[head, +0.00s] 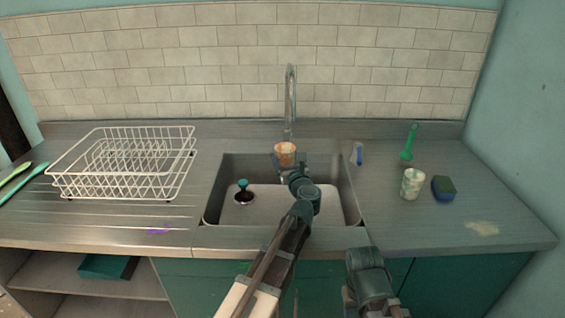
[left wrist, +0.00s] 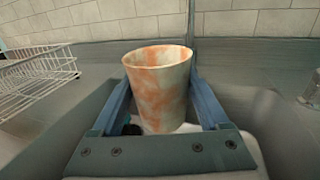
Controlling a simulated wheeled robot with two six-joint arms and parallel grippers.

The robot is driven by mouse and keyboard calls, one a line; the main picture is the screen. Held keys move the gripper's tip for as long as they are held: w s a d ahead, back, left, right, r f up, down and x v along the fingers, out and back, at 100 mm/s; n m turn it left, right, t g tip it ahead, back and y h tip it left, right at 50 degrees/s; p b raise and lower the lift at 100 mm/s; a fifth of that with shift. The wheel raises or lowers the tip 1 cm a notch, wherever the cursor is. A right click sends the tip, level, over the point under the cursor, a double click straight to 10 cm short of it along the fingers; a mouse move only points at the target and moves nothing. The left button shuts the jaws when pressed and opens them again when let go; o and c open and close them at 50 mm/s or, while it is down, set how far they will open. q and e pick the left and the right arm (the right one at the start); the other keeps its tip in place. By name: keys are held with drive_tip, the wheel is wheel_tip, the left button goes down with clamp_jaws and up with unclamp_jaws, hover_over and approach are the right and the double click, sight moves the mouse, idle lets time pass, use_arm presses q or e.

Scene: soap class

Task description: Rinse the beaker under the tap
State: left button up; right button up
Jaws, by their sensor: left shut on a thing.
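An orange-and-cream mottled beaker (head: 285,153) is held upright above the back part of the sink (head: 212,200), in front of the tap (head: 290,100). My left gripper (head: 288,166) is shut on it. In the left wrist view the beaker (left wrist: 158,85) stands between the two blue-grey fingers, mouth up; its inside shows only in part and no water can be made out. The tap's spout end is hard to tell from the head view, and no stream is visible. My right gripper (head: 370,285) is low at the front of the counter, its fingers not clear.
A white wire rack (head: 125,165) stands left of the sink. A dark plunger-like thing with a teal top (head: 243,190) is in the sink.

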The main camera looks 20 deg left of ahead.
use_arm(q)
drive_tip(key=shift+w+f+b, duration=0.15)
drive_tip(key=shift+w+f, duration=0.05)
drive_tip(key=shift+w, duration=0.8)
drive_tip(key=shift+w+f+b, duration=0.15)
drive_tip(key=shift+w+f, duration=0.05)
drive_tip(key=shift+w, duration=0.75)
drive_tip(key=shift+d, duration=0.15)
drive_tip(key=shift+d, duration=0.45)
drive_tip(key=shift+a, duration=0.25)
drive_tip(key=shift+a, duration=0.35)
drive_tip(key=shift+s, duration=0.2)
drive_tip(key=s, duration=0.7)
drive_tip(key=shift+s, duration=0.35)
